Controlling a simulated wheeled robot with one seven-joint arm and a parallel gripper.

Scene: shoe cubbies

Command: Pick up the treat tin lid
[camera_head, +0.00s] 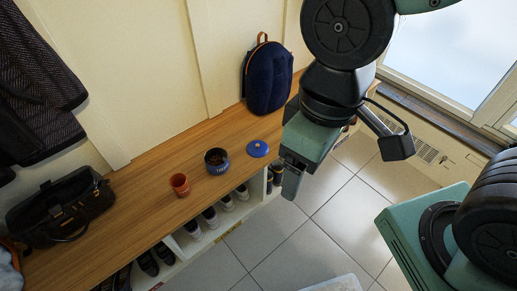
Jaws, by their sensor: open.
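The treat tin lid (258,148) is a blue disc with a small orange mark in its middle. It lies flat on the wooden bench top (140,178), near the front edge. The open tin (217,161) is dark blue with brown contents and stands upright just left of the lid. My gripper (290,180) is to the right of the lid and apart from it, off the bench's front edge. It points down and is open. The arm hides part of it, and I see nothing held.
A navy backpack (268,76) leans on the wall behind the lid. A black bag (62,207) sits at the bench's left end. Shoes (211,217) fill cubbies below. The tiled floor (335,215) in front is mostly clear.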

